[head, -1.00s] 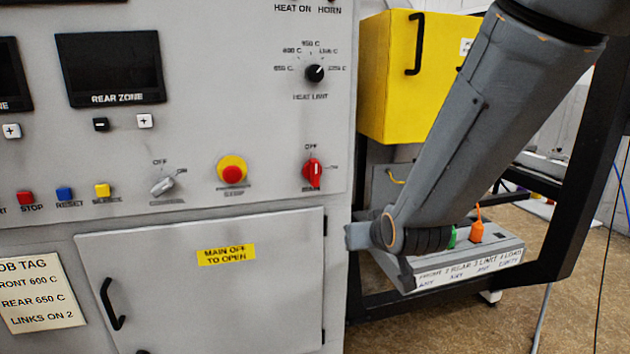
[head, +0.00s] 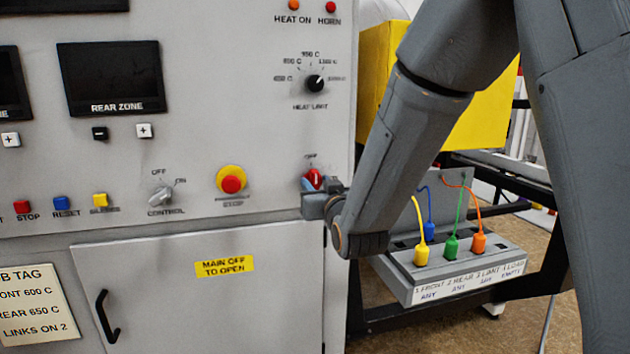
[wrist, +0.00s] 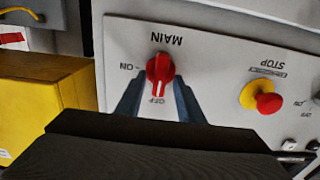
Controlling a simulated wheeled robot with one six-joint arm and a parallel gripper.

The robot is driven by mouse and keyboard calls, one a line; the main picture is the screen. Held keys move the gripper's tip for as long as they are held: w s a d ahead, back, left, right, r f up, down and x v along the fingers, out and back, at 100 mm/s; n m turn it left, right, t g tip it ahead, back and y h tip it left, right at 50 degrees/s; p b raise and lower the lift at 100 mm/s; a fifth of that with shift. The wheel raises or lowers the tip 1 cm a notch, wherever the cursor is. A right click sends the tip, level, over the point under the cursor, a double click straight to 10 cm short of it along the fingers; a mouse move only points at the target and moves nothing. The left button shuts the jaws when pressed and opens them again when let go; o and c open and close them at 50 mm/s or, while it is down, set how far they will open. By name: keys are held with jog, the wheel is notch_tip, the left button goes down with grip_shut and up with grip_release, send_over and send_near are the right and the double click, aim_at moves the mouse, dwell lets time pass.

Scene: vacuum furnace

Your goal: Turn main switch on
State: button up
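The main switch is a red rotary knob (head: 314,177) on the grey furnace panel, partly hidden by my gripper in the head view. The wrist view shows the knob (wrist: 160,69) upside down, with its white line pointing at OFF; ON is marked to the left. My gripper (head: 309,186) is at the knob in the head view. In the wrist view its two bluish fingers (wrist: 160,84) stand apart on either side of the knob, with small gaps seeming to show. I cannot tell whether they touch it.
A yellow and red emergency stop (head: 232,179) and the control switch (head: 161,196) sit left of the main switch. Below is a cabinet door labelled "MAIN OFF TO OPEN" (head: 225,266). A box with coloured plugs (head: 455,270) and a yellow case (head: 490,120) are at the right.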

jog(key=shift+w+a, duration=0.2)
jog(key=shift+w, duration=0.45)
grip_shut()
